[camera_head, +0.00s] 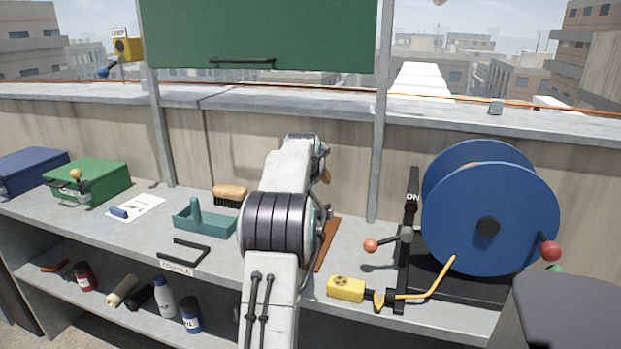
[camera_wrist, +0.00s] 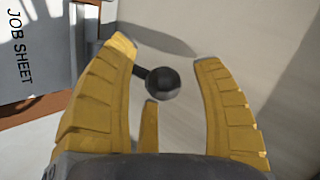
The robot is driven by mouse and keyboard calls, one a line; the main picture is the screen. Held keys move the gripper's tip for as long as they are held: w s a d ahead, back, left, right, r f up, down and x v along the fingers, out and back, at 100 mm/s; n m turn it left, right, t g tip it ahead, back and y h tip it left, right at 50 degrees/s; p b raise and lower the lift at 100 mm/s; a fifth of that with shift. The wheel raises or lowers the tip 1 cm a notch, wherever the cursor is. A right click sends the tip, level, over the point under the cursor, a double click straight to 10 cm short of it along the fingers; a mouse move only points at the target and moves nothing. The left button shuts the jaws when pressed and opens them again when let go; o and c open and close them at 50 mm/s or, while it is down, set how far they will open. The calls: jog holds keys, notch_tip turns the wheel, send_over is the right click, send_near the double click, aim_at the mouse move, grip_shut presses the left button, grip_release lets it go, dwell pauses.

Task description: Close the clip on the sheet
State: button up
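The sheet (camera_wrist: 35,45), lettered "JOB SHEET", lies on a brown board at the left of the wrist view. The clip's dark lever ends in a black ball knob (camera_wrist: 163,82). My gripper (camera_wrist: 165,55) is open, its yellow fingers spread on either side of the knob. I see a gap between the knob and the right finger; whether the left finger touches the lever I cannot tell. In the head view the brown board (camera_head: 326,245) shows just right of my arm, which hides the clip and most of the sheet. Only a yellow bit of my gripper shows there.
A blue reel (camera_head: 490,210) with a red-knobbed crank stands at the right, beside an orange-knobbed lever (camera_head: 371,245) and a yellow box (camera_head: 346,289). Left of my arm are a teal tray (camera_head: 205,222), a brush (camera_head: 230,195) and a green box (camera_head: 88,183). A wall backs the bench.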

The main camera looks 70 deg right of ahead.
grip_shut()
jog(key=shift+f, duration=0.1)
dwell(0.3)
jog(key=shift+f, duration=0.1)
